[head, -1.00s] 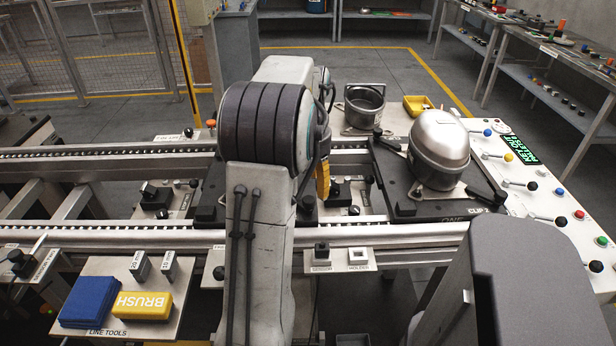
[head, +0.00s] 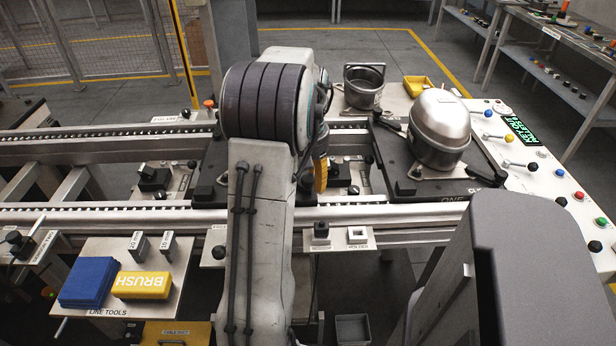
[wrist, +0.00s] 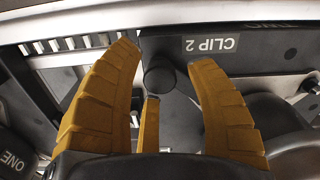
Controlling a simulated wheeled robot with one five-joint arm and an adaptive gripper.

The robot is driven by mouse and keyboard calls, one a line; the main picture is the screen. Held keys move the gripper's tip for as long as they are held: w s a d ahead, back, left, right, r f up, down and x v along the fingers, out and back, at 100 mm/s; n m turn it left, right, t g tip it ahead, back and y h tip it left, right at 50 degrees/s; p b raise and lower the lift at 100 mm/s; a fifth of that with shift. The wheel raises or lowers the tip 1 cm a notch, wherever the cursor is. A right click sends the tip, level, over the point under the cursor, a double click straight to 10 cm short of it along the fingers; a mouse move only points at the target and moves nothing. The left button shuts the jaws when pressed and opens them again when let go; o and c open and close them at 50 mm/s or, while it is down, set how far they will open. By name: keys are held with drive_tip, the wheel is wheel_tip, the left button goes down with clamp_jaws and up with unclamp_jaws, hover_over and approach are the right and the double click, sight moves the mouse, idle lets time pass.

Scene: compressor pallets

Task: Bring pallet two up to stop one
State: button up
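A dark pallet (head: 209,172) sits on the rails, mostly hidden behind my arm; its marking is not visible, so I cannot tell whether it is pallet two. Another dark pallet (head: 398,183), marked ONE, stands to its right and carries a silver compressor (head: 439,130). My gripper (wrist: 166,54) is open in the wrist view, its yellow fingers on either side of a dark round knob (wrist: 159,77), with gaps visible. A CLIP 2 label (wrist: 211,44) lies just beyond the fingers. In the head view, only a yellow part of my gripper (head: 321,175) shows beside my arm.
A white panel (head: 545,185) with knobs, coloured buttons and a small green-lettered display lies at the right. An open metal pot (head: 364,87) and a yellow tray (head: 418,86) stand behind the rails. A tool board (head: 105,255) with blue and yellow blocks is at front left.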

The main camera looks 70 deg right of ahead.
clamp_jaws()
idle(0.3)
drive_tip(key=shift+s+d+p, duration=0.15)
drive_tip(key=shift+s, duration=0.45)
drive_tip(key=shift+s+d+p, duration=0.15)
drive_tip(key=shift+s, duration=0.45)
idle(1.5)
drive_tip(key=shift+o, duration=0.7)
unclamp_jaws()
drive_tip(key=shift+d, duration=0.1)
drive_tip(key=shift+r, duration=0.15)
wheel_tip(320, 180, up, 12)
